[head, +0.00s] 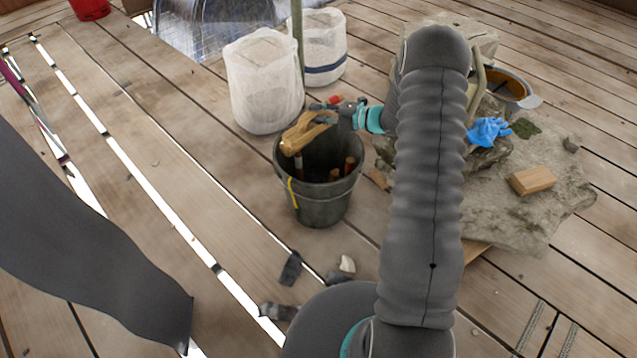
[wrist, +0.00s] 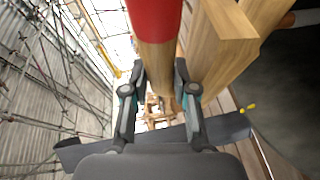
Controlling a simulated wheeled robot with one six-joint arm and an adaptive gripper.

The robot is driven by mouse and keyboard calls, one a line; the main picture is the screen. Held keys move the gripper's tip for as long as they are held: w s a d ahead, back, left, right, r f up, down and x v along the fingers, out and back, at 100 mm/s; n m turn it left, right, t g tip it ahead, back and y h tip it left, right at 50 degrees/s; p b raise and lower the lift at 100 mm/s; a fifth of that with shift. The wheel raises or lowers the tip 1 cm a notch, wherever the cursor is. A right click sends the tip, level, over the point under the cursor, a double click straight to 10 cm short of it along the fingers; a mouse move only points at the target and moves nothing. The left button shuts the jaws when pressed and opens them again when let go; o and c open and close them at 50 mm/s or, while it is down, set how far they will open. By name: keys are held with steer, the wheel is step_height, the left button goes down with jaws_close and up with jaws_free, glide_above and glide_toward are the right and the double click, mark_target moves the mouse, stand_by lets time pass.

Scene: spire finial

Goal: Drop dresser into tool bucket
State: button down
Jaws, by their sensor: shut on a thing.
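My gripper (head: 345,114) is shut on the dresser (head: 306,133), a pale wooden tool with a red-ended part. It is held above the left and back rim of the tool bucket (head: 318,205), tilted. The bucket is dark grey, with a yellow mark on its side and several tool handles inside. In the wrist view, the dresser's red and wooden round part (wrist: 155,30) lies between the fingers of my gripper (wrist: 160,78), with broader wood to its right. A dark surface at the right of that view may be the bucket; I cannot tell.
Two white sacks (head: 264,82) stand behind the bucket. A stone slab (head: 520,215) to the right bears a wooden block (head: 532,180) and a blue glove (head: 488,131). Dark fragments (head: 291,268) lie before the bucket. The plank floor on the left is mostly clear, with open gaps.

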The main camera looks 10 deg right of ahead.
mark_target(324, 128)
steer(key=shift+w+f+b, duration=0.1)
steer(key=shift+f+b, duration=1.9)
steer(key=shift+f, duration=0.95)
steer(key=c, duration=0.8)
jaws_free()
steer(key=shift+c, duration=0.2)
steer(key=shift+d, duration=0.1)
steer(key=v, duration=1.2)
